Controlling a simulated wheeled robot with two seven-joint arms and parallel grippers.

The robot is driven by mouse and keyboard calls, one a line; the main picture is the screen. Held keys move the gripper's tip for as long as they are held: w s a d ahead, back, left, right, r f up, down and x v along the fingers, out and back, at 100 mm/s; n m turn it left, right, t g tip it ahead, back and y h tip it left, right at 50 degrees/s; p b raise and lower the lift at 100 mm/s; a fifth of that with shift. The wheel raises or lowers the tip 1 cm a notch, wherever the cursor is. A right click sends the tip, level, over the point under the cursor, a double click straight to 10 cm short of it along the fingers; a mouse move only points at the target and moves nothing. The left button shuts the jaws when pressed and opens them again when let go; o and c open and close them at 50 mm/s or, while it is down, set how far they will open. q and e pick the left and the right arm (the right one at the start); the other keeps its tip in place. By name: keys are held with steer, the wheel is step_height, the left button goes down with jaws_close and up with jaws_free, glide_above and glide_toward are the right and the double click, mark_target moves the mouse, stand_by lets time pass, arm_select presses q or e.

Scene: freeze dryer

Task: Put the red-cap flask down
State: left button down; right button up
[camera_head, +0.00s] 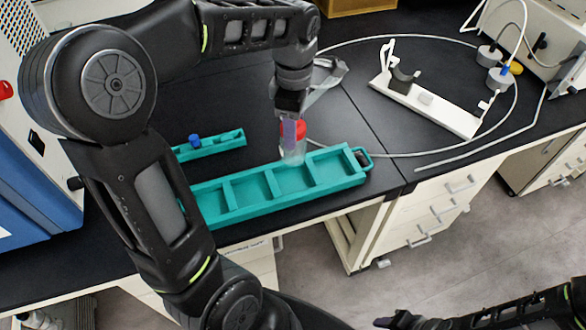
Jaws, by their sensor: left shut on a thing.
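My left gripper (291,120) points down over the black bench and is shut on the red-cap flask (293,153). The flask is clear with a red cap and looks upright. It shows just behind the back edge of the teal tray (362,180), which has several square compartments. I cannot tell whether its bottom touches the bench or the tray. My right gripper (392,321) is low at the bottom edge, away from the bench, and its jaws are too unclear to judge.
A smaller teal rack (226,141) with a blue-capped item (194,141) lies left of the flask. A white stand (440,108) and a looped tube (430,153) lie at the right. Blue-and-white equipment (32,180) stands at the far left.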

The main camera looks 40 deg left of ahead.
mark_target(294, 157)
arm_select(q)
steer(key=shift+s+d+r, duration=0.15)
steer(key=shift+s+d, duration=0.05)
steer(key=shift+s, duration=0.05)
steer(key=shift+w+f+p, duration=0.1)
steer(key=shift+f+p, duration=0.25)
steer(key=shift+f, duration=2.8)
steer(key=shift+f, duration=1.9)
steer(key=shift+f, duration=0.2)
steer(key=c, duration=0.6)
jaws_free()
steer(key=shift+r, duration=0.1)
steer(key=shift+r, duration=0.1)
step_height(294, 157, up, 12)
steer(key=shift+r+b, duration=0.1)
steer(key=shift+b, duration=0.4)
